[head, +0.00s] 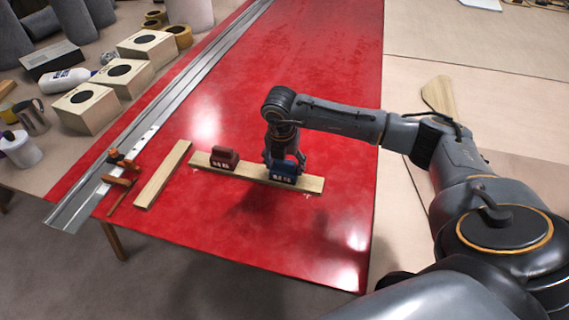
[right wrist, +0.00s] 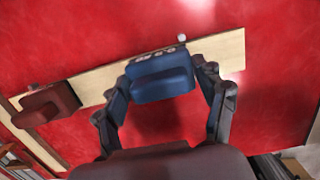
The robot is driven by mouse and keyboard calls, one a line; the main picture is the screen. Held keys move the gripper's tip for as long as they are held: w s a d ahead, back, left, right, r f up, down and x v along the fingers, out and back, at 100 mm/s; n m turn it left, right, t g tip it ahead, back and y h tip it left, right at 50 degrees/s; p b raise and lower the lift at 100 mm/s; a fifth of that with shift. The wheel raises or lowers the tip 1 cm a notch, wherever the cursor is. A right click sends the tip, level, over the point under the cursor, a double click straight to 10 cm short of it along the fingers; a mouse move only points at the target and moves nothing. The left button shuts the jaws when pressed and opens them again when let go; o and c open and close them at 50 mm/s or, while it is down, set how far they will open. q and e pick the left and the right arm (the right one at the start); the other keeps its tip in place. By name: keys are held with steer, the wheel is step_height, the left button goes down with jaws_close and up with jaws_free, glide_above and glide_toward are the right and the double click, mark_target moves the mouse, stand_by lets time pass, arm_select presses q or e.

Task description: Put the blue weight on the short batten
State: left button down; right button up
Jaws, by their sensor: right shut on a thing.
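The blue weight (head: 283,173) is at the right part of the longer batten (head: 240,174); it also shows in the right wrist view (right wrist: 160,78). I cannot tell whether it rests on the wood or is just above it. My right gripper (head: 285,163) is shut on the blue weight, with a finger on each side in the right wrist view. A red weight (head: 217,159) stands on the left part of the longer batten. The short batten (head: 162,175) lies bare on the red table, left of the longer one and at an angle to it. My left gripper is not in view.
A long metal rail (head: 185,90) runs along the red table's left side. Orange clamps (head: 121,175) are near its front end, close to the short batten. The red surface behind the battens is clear.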

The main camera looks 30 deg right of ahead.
mark_target(283, 173)
steer(key=o, duration=1.8)
steer(key=shift+o, duration=0.2)
steer(key=shift+r, duration=0.2)
step_height(283, 173, up, 12)
steer(key=s+a+b, duration=0.1)
steer(key=shift+a+f, duration=0.2)
steer(key=shift+s+f, duration=0.1)
steer(key=shift+s, duration=0.1)
